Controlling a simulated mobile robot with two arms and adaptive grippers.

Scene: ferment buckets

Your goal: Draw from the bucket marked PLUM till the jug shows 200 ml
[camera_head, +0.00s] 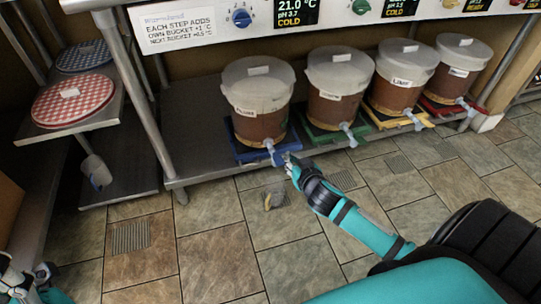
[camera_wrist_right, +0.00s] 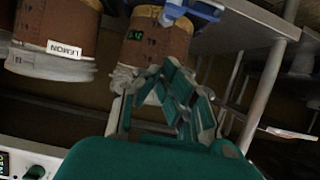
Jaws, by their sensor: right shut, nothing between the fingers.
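The leftmost bucket (camera_head: 262,105), with a whitish lid and brown contents, stands on a blue mat on the low shelf. Its small label seems to read PLUM. In the wrist view, the gripper (camera_wrist_right: 165,80) is below the upside-down bucket (camera_wrist_right: 150,45) and blue tap (camera_wrist_right: 190,10). A small clear jug (camera_head: 97,172) stands on the left rack's lower shelf. My left gripper (camera_head: 28,282) is at bottom left, its fingers unclear.
Three similar buckets stand to the right on green, yellow and red mats; the green-mat one (camera_head: 338,85) is nearest. Above is a control panel (camera_head: 240,18) with knobs and displays. A small yellowish thing (camera_head: 268,201) lies on the floor.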

